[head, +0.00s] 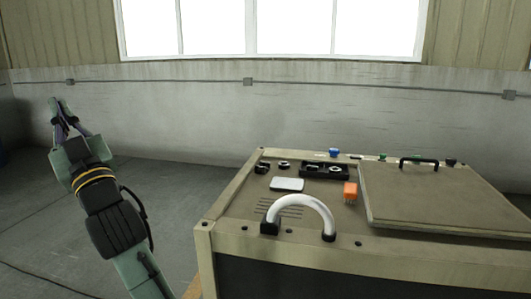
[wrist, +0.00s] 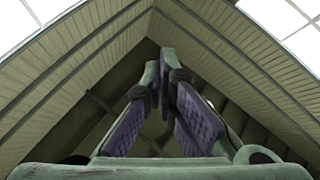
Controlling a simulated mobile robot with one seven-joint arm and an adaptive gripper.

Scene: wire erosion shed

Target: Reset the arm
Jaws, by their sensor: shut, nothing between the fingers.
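My gripper (head: 60,104) stands at the left in the head view, raised on my green and black arm and pointing up. It is left of the machine and apart from it. In the wrist view my gripper (wrist: 163,62) has its purple-padded fingers drawn together at the tips, with nothing between them. Behind the fingers the wrist view shows only the pitched roof (wrist: 75,65) and bright windows at the upper corners.
A wall (head: 190,120) with windows stands behind.

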